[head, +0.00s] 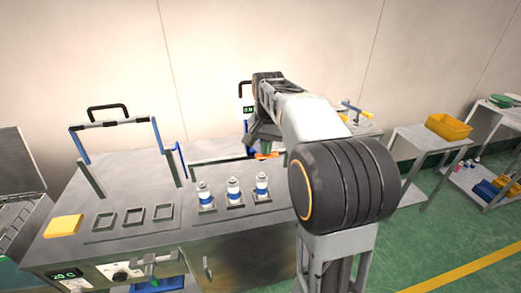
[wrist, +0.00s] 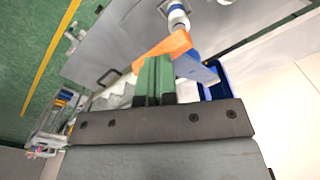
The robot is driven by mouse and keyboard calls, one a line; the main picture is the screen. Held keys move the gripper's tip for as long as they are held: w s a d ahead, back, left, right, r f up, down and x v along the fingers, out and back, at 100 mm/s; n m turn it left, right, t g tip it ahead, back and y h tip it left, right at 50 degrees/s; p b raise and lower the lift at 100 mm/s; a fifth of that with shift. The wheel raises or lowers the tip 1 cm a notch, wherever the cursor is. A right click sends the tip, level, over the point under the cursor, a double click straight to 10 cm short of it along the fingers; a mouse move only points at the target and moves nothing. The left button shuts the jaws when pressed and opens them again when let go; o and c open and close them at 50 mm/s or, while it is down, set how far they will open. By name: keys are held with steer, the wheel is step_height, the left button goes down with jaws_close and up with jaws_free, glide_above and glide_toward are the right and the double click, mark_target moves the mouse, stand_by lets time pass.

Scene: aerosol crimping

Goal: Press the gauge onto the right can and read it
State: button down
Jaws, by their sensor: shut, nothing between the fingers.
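Three white cans with blue bands stand in a row on small square holders on the grey bench. The right can (head: 262,185) is upright, with the middle can (head: 233,191) and left can (head: 204,195) beside it. One can (wrist: 178,18) shows at the top of the wrist view. My gripper (wrist: 154,80) has green fingers, shut together and empty, apart from that can; the arm mostly hides it in the head view. A small green readout (head: 249,110) shows behind my arm, its figures too small to read; I cannot tell whether it belongs to the gauge.
An orange piece (wrist: 165,48) lies close beyond my fingertips, next to a blue bin (wrist: 217,82). A tall handled frame (head: 110,121), empty square holders (head: 134,216) and a yellow block (head: 64,225) occupy the bench's left. A yellow tray (head: 449,127) stands on a side table.

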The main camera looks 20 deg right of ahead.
step_height(320, 180, down, 9)
steer(key=s+b, duration=0.2)
steer(key=b, duration=0.5)
steer(key=shift+a, duration=0.2)
stand_by(0.9)
stand_by(0.5)
steer(key=r+p, duration=0.4)
steer(key=w+r+p, duration=0.1)
steer(key=r+p, duration=0.4)
steer(key=w+r+p, duration=0.1)
steer(key=r+p, duration=0.3)
steer(key=r, duration=0.1)
steer(key=shift+w+d+r+p, duration=0.1)
steer(key=shift+d+r+p, duration=0.1)
steer(key=shift+p, duration=0.2)
steer(key=shift+f, duration=0.1)
